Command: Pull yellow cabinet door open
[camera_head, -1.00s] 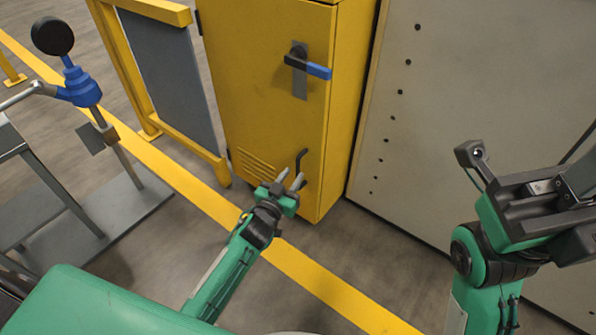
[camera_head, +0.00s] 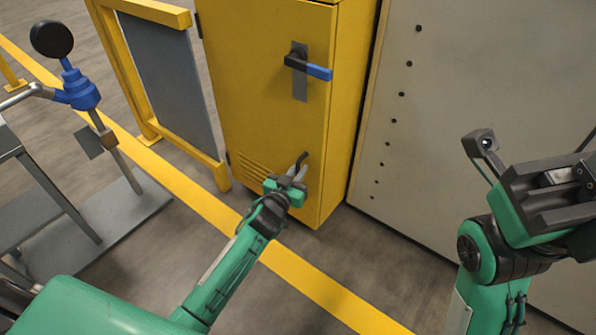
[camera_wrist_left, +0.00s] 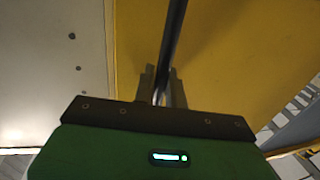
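The yellow cabinet door (camera_head: 265,90) stands shut in the head view.
A yellow frame with a grey panel (camera_head: 170,85) stands left of the cabinet. A pale wall panel (camera_head: 460,80) is close on its right. A stand with a blue part (camera_head: 80,92) is at the far left. The floor before the cabinet, with a yellow line (camera_head: 310,280), is clear.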

